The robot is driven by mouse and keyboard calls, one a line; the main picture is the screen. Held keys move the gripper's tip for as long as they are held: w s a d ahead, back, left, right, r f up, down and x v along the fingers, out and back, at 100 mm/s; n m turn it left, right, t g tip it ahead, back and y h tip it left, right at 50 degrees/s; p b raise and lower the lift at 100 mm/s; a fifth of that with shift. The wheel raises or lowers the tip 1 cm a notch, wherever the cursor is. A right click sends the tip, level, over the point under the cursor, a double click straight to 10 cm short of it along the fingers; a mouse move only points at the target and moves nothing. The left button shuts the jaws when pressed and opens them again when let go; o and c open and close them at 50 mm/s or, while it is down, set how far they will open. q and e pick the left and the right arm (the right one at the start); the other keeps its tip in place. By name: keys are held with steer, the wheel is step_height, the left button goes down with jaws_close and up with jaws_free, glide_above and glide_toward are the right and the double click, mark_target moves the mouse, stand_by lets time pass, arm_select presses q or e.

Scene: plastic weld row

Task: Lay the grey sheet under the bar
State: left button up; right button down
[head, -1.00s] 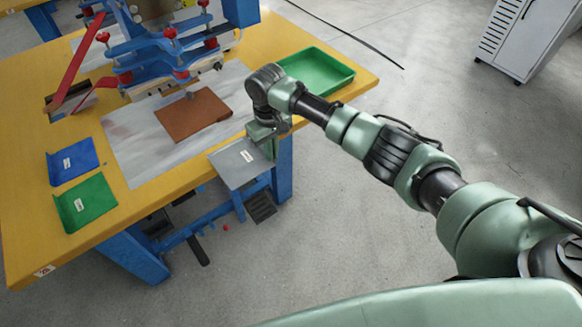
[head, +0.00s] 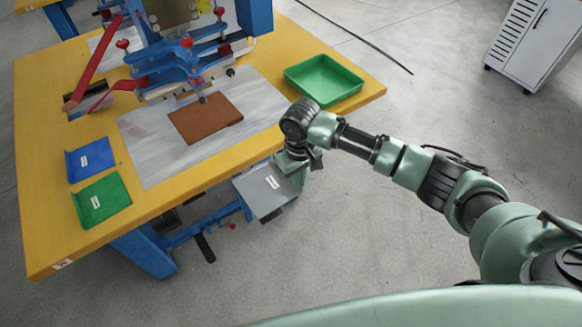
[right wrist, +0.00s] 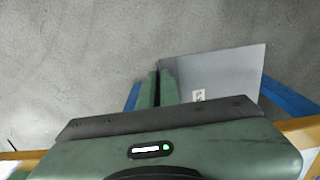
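The grey sheet (head: 262,190) is a thin flat plate with a small white label. It hangs in the air in front of the table's near edge, tilted. My right gripper (head: 292,170) is shut on its right side. In the right wrist view the two fingers (right wrist: 158,86) are close together and the sheet (right wrist: 222,72) sticks out from them to the right. The bar (head: 188,84) belongs to the blue press over the table, behind a brown sheet (head: 205,118) on a pale metal plate (head: 160,160). My left gripper is not in view.
On the yellow table (head: 50,225) stand a blue tray (head: 90,160) and a green tray (head: 101,200) at the left, and a larger green tray (head: 324,80) at the back right. A pedal (head: 204,248) is below.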

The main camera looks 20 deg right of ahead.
steer(key=s+d+p, duration=0.2)
steer(key=s+p, duration=0.5)
steer(key=shift+s+d, duration=0.15)
steer(key=shift+d, duration=0.15)
